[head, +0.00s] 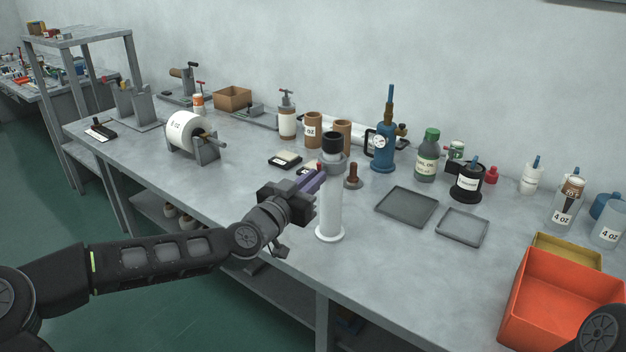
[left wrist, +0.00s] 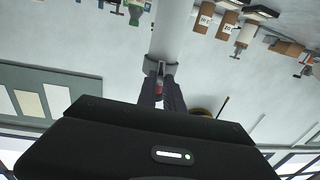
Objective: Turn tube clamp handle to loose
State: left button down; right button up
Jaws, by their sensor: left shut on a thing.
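A white upright tube (head: 329,212) stands on a round foot near the front edge of the table, with a black top. A grey clamp collar (head: 331,164) sits around its upper part. The clamp's small red handle (head: 319,167) shows at the collar's left side. My left gripper (head: 317,178) reaches in from the left and is shut on the handle. The fingers partly hide the handle. My right gripper is out of view.
Two grey trays (head: 381,206) (head: 439,229) lie right of the tube. An orange bin (head: 548,300) stands at the right front. Behind are brown cylinders (head: 313,124), a blue device (head: 383,150) and a green bottle (head: 427,160). A white roll (head: 184,133) stands at left.

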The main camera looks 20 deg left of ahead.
pick_arm(q)
jog(key=c, duration=0.8)
grip_release()
jog(key=shift+c, duration=0.2)
jog(key=v, duration=0.7)
jog(key=shift+s, duration=0.4)
jog(key=shift+a, duration=0.1)
jog(key=shift+c, duration=0.2)
